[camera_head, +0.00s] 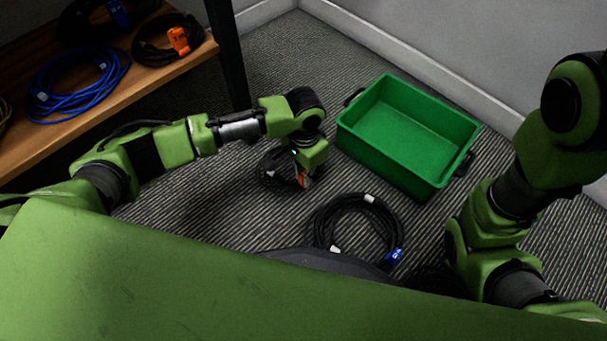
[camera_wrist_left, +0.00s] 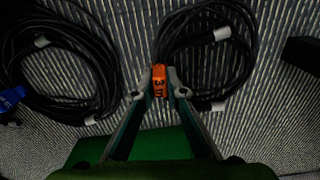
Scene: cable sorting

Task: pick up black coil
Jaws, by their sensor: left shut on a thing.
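A black coil (camera_head: 268,172) with an orange tag (camera_head: 303,180) is at the end of my left arm, left of the green bin. My left gripper (camera_head: 304,172) is shut on the orange tag, seen clearly in the left wrist view (camera_wrist_left: 160,82), with the coil's black loops (camera_wrist_left: 222,62) just beyond the fingertips. I cannot tell whether the coil is clear of the carpet. A second black coil (camera_head: 318,222) with a blue tag (camera_head: 394,256) lies on the carpet nearer to me, and it shows in the left wrist view (camera_wrist_left: 105,62). My right gripper is not seen.
An empty green bin (camera_head: 408,152) with dark handles stands on the striped carpet near the wall. A wooden shelf (camera_head: 130,95) at upper left holds a blue coil (camera_head: 85,98), a black coil with an orange tag (camera_head: 150,52) and others. A dark shelf post (camera_head: 229,55) stands beside it.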

